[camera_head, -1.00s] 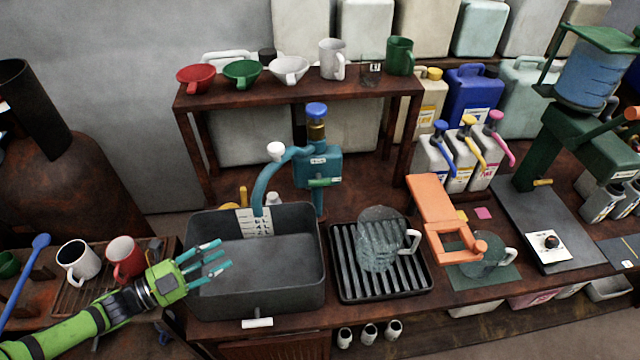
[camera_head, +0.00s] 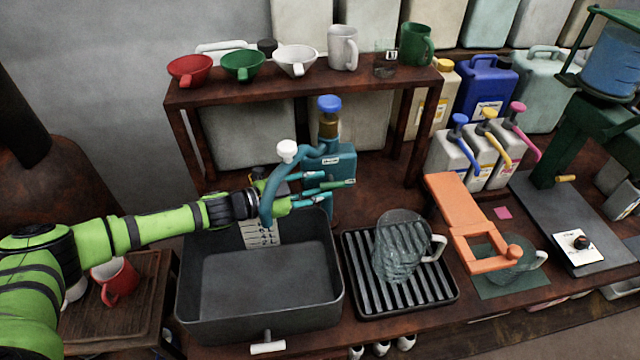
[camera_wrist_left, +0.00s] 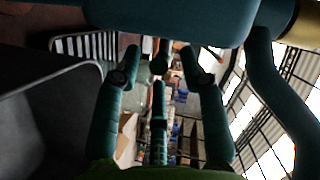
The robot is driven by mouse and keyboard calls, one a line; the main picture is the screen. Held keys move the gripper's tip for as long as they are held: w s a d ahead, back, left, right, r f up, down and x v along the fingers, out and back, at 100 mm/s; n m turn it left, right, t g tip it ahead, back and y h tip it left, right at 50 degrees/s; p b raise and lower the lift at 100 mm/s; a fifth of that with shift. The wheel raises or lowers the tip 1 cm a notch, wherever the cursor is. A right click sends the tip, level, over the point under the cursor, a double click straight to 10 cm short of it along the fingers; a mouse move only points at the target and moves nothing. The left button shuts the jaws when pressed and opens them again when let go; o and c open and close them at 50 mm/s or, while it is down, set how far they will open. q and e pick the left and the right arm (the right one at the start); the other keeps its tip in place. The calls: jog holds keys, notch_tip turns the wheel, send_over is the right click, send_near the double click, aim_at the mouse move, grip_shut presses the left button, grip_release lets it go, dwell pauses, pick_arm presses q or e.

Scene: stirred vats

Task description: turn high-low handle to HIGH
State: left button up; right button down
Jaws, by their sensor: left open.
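A teal dispenser (camera_head: 338,160) with a blue cap and a curved spout stands behind the grey sink. Its green handle (camera_head: 322,188) sticks out from the front of the body; I take this as the high-low handle. My left gripper (camera_head: 328,185) is open at the handle, its teal fingers partly covering it. In the left wrist view the dispenser body (camera_wrist_left: 170,20) fills the top, and the handle's end (camera_wrist_left: 160,58) appears between the spread fingers (camera_wrist_left: 160,75). I cannot tell whether any finger touches it. The handle's label is hidden or unreadable. My right gripper is out of view.
The spout (camera_head: 268,195) with its white knob (camera_head: 287,151) curves down close to my left wrist. The grey sink (camera_head: 190,300) lies below. A shelf (camera_head: 300,88) with funnels and mugs stands behind. A glass jug (camera_head: 398,250) stands on the ribbed tray (camera_head: 350,285) at right.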

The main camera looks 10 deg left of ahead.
pick_arm(q)
jog(key=shift+w+d+f, duration=0.1)
jog(key=shift+w+d, duration=0.2)
jog(key=shift+d, duration=0.1)
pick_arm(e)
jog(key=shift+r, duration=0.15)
pick_arm(q)
jog(key=shift+c, duration=0.4)
jog(key=c, duration=0.7)
grip_shut()
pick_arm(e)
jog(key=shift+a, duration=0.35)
pick_arm(q)
jog(key=t+h+b, duration=0.1)
jog(key=b, duration=0.3)
jog(key=f+n+t+h+b, duration=0.1)
jog(key=b, duration=0.4)
jog(key=shift+f+h, duration=0.25)
jog(key=shift+h, duration=0.15)
jog(key=shift+r+t+b, duration=0.2)
jog(key=shift+t+b, duration=0.2)
jog(key=shift+b, duration=0.25)
jog(key=shift+w+r, duration=0.1)
jog(key=shift+r, duration=0.05)
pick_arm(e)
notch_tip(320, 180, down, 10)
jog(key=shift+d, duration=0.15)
